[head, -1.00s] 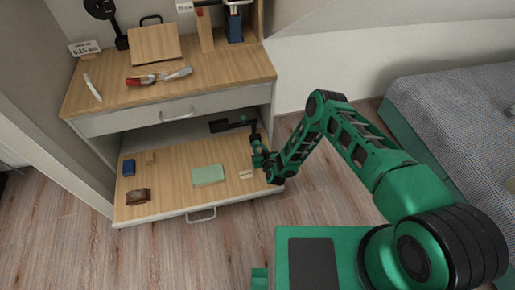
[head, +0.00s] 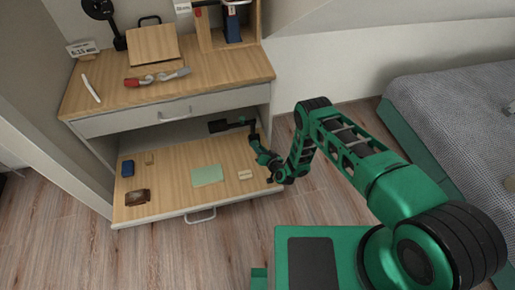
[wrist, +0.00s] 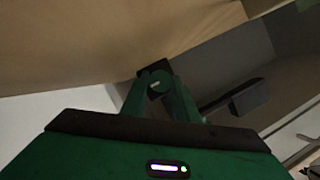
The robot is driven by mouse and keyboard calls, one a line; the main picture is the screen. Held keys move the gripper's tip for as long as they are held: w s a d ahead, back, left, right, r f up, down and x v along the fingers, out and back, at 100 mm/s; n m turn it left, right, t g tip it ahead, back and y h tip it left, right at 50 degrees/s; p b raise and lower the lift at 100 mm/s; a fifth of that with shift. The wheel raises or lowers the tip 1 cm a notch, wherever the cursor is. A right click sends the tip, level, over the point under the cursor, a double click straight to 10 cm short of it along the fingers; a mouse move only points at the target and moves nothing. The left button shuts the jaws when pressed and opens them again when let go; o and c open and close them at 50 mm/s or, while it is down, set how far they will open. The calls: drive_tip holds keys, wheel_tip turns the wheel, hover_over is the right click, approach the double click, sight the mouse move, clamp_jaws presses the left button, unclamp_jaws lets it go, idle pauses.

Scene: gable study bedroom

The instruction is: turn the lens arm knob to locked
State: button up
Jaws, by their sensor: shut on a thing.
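A black lens arm (head: 219,126) lies at the back right of the pulled-out lower drawer, under the upper drawer. It is a dark block with a thin bar running right to my gripper. In the wrist view the dark block and bar (wrist: 250,97) are right of my fingers. My gripper (head: 252,139) is at the bar's right end, by the drawer's right side. In the wrist view my gripper (wrist: 153,84) is shut on a small dark part with a light mark, seemingly the knob. The fingers hide most of it, so its setting cannot be read.
The lower drawer (head: 165,196) holds a green pad (head: 207,176), a blue box (head: 128,168), a brown item (head: 137,197) and small wooden pieces (head: 245,175). The desk (head: 220,75) rises behind it. The bed (head: 440,105) is on the right, with open floor between.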

drive_tip(key=shift+d, duration=0.15)
drive_tip(key=o, duration=1.1)
drive_tip(key=shift+f, duration=0.1)
drive_tip(key=shift+c, duration=0.2)
